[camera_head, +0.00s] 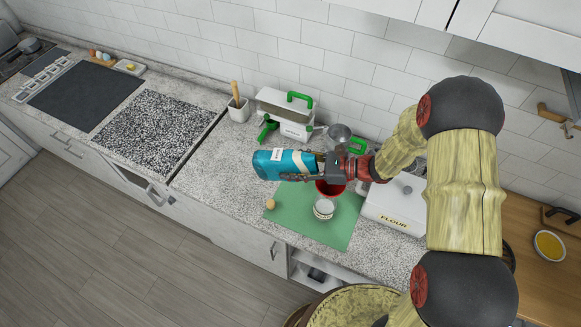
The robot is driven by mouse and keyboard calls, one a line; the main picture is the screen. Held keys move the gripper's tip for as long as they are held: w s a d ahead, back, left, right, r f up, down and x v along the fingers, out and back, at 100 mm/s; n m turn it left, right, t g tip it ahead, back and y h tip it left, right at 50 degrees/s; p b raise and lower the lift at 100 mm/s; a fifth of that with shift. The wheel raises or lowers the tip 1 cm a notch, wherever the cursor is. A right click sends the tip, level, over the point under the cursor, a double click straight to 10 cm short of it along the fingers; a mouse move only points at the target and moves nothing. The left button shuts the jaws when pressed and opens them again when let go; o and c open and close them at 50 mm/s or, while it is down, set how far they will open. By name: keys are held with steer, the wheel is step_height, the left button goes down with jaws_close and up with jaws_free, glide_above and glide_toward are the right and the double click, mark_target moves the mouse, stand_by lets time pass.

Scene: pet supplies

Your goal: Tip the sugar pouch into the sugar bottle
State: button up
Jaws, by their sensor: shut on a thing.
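My gripper (318,169) is shut on a blue pouch (268,165) with a white label, which I take to be the sugar pouch. The pouch lies on its side in the air above the green mat (288,222), its far end pointing left. Its opening, if any, cannot be made out. A small white round container (323,208) stands on the mat below and right of the pouch. A red bowl (331,189) shows partly behind it, under my gripper. I cannot tell which container is the sugar bottle.
A white flour box (392,212) stands right of the mat. A white bin with green handles (284,113), a utensil pot (238,108) and a metal pot (339,135) stand behind. A small tan ball (270,204) lies on the mat. The counter left of the mat is clear.

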steer(key=shift+d+r+y+b, duration=0.15)
steer(key=shift+r+y+b, duration=0.15)
steer(key=shift+y+b, duration=0.45)
steer(key=shift+d+r+b, duration=0.1)
steer(key=shift+r+b, duration=0.1)
steer(key=shift+b, duration=0.15)
steer(key=shift+d+r+y, duration=0.1)
steer(key=shift+r+y, duration=0.15)
stand_by(3.6)
steer(key=shift+d+r+y+b, duration=0.1)
steer(key=shift+r+y+b, duration=0.2)
steer(key=shift+b, duration=0.1)
stand_by(1.0)
